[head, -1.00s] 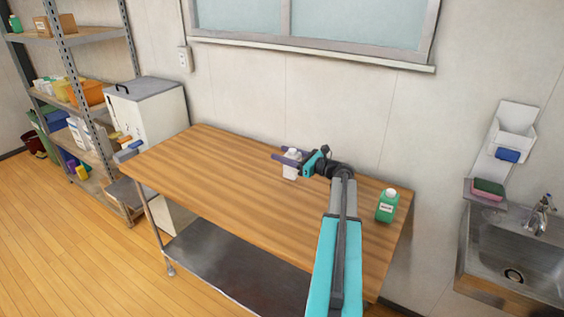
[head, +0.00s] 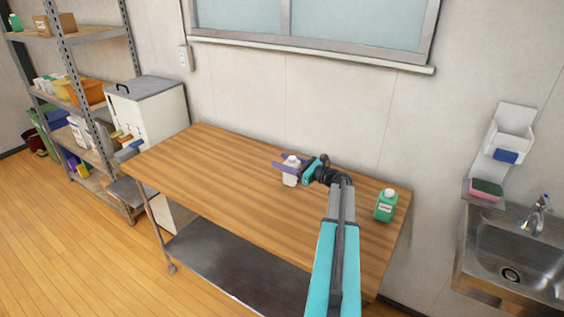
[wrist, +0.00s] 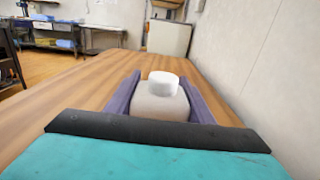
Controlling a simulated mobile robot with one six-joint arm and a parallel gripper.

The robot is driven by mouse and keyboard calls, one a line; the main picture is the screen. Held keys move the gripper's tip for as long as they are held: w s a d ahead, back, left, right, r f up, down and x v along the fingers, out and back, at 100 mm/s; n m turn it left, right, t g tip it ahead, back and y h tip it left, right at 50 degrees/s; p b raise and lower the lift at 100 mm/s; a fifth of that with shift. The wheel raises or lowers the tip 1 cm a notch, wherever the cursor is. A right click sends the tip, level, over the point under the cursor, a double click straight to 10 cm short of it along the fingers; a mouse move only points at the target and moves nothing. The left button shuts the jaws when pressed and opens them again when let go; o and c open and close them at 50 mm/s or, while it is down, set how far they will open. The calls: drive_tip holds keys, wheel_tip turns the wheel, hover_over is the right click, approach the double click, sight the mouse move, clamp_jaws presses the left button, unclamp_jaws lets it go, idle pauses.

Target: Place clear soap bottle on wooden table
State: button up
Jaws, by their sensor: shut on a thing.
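The clear soap bottle (head: 291,177) looks whitish with a white cap, and it is upright at the wooden table's back part. My gripper (head: 283,168) is shut on it, with one purple finger on each side. In the wrist view the bottle (wrist: 160,102) sits between the two fingers (wrist: 160,92), cap on top. The wooden table (head: 215,160) is under the bottle. Whether the bottle's base touches the tabletop I cannot tell for sure.
A green bottle (head: 386,205) with a white cap stands on the table's right end. A white box-like unit (head: 150,112) is beyond the left end. A sink (head: 512,262) is at the right. The table's left half is clear.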

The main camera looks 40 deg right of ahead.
sight(299, 166)
drive_tip(key=shift+f, duration=0.1)
idle(0.3)
drive_tip(key=o, duration=1.1)
drive_tip(key=shift+o, duration=0.2)
drive_tip(key=shift+r, duration=0.2)
drive_tip(key=shift+b+v, duration=1.35)
drive_tip(key=shift+v, duration=2.45)
